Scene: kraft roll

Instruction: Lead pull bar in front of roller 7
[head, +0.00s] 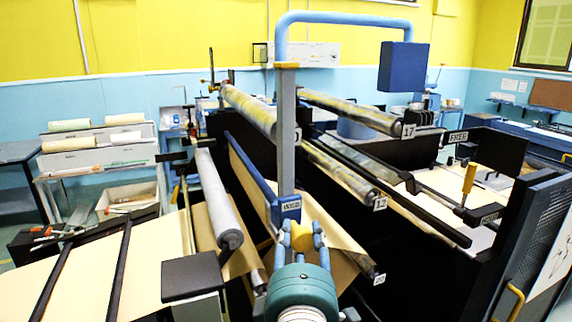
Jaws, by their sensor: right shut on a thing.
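My right gripper (302,240) is in the lower middle, shut on a yellow grip (302,235). The grip sits just below a blue bracket with a small label (290,207). A long blue bar (251,170), which looks like the pull bar, slants from the upper left down to this bracket. Brown kraft paper (335,228) hangs beside and behind it. Rollers with tags 17 (408,131) and 12 (380,203) lie to the right. A lower roller's tag (379,279) is hard to read. I cannot make out a tag 7. My left gripper is out of view.
A grey post (286,140) rises from the bracket into a blue arched tube (345,18) with a blue box (403,67). A paper-covered table (90,270) is at lower left; a dark panel (535,245) bounds the right.

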